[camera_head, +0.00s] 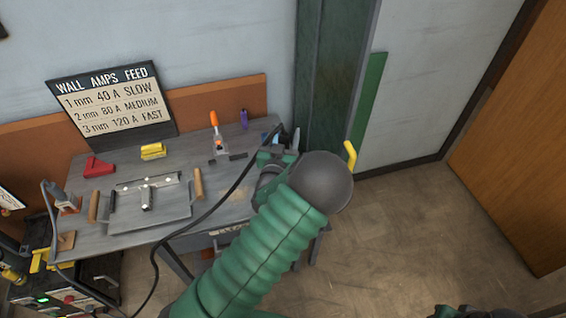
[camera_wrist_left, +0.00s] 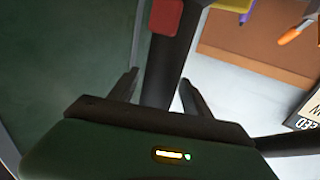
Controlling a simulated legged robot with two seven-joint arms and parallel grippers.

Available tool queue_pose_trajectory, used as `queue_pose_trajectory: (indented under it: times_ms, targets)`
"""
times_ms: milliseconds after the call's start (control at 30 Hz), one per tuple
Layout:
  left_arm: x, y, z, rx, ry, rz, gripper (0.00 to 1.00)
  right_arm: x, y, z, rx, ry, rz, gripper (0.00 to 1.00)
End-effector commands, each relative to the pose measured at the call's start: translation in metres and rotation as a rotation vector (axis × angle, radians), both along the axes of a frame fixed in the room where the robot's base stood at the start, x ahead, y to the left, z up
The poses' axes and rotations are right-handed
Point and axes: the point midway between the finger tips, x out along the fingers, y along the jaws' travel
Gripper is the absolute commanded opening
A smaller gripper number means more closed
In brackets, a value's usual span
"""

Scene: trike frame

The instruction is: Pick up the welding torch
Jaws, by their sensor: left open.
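The welding torch looks to be the dark handle (camera_wrist_left: 163,75) with a red trigger that runs between my left fingers in the left wrist view. My left gripper (camera_wrist_left: 157,90) is open, with one finger on each side of the handle and visible gaps. In the head view my left gripper (camera_head: 282,138) is at the right end of the workbench, and my own arm hides most of it and the torch. A black cable (camera_head: 213,208) runs from the lower left up to it. A dark green part of mine at the bottom right edge may be my right gripper (camera_head: 475,312).
The grey workbench (camera_head: 95,238) holds a metal fixture (camera_head: 147,197), a red magnet-like block (camera_head: 97,166), a yellow block (camera_head: 152,151) and an orange-handled clamp (camera_head: 215,125). A sign (camera_head: 112,105) stands behind. A green post (camera_head: 335,80) rises close beside my left gripper. Floor at right is clear.

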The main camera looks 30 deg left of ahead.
Motion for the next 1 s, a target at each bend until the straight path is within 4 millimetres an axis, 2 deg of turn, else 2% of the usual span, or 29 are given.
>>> queue_pose_trajectory:
  times_ms: [100, 533, 867, 1000]
  targets:
    - [-0.001, -0.001, 0.0, 0.0, -0.001, 0.0, 0.57, 0.0, 0.0, 0.0, 0.0, 0.0, 0.0, 0.36]
    - [-0.001, 0.0, -0.001, 0.0, 0.001, -0.001, 0.0, 0.0, 0.0, 0.0, 0.0, 0.0, 0.0, 0.36]
    - [0.0, 0.0, 0.001, 0.0, -0.001, 0.0, 0.0, 0.0, 0.0, 0.0, 0.0, 0.0, 0.0, 0.36]
    - [0.0, 0.0, 0.012, 0.0, -0.004, 0.001, 0.0, 0.0, 0.0, 0.002, 0.0, 0.0, 0.0, 0.36]
